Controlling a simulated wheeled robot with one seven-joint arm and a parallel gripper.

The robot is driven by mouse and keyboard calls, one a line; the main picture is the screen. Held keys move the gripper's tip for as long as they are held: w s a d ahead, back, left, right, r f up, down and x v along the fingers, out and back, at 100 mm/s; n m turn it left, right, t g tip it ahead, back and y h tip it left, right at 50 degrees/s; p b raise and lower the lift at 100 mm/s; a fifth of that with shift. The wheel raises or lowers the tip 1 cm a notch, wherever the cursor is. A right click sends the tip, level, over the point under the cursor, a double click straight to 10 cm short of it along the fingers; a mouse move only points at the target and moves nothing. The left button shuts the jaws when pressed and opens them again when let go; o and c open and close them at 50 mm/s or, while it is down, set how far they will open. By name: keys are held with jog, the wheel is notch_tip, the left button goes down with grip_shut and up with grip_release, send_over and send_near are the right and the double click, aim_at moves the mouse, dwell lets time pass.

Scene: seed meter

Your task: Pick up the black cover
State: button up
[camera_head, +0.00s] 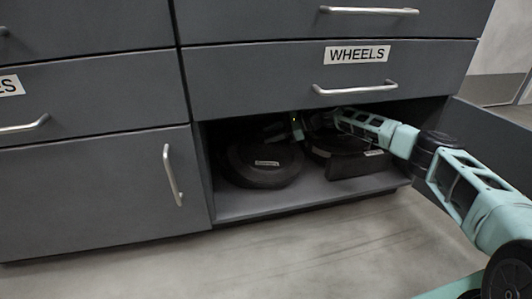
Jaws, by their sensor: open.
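Two black objects sit on the floor of the open lower cabinet, and I cannot tell from their labels which one is called the cover. The left one is a round black piece (262,172) with a small pale label on it. The right one is a black piece (350,163) with a flat front side and a pale label near its right end. My gripper (298,130) is inside the cabinet, above and between the two pieces. It is open and holds nothing that I can see. Its fingers are small and dark here, and any contact is unclear.
The cabinet floor (310,202) is bare along its front edge. A drawer marked WHEELS (250,90) closes the space above. The open door (497,140) stands at the right, close to my arm. A closed cabinet door (90,195) is at the left.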

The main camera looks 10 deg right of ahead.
grip_shut()
jog(key=shift+a+r, duration=0.1)
jog(key=shift+r, duration=0.2)
jog(key=shift+r+p, duration=0.4)
jog(key=shift+p, duration=0.1)
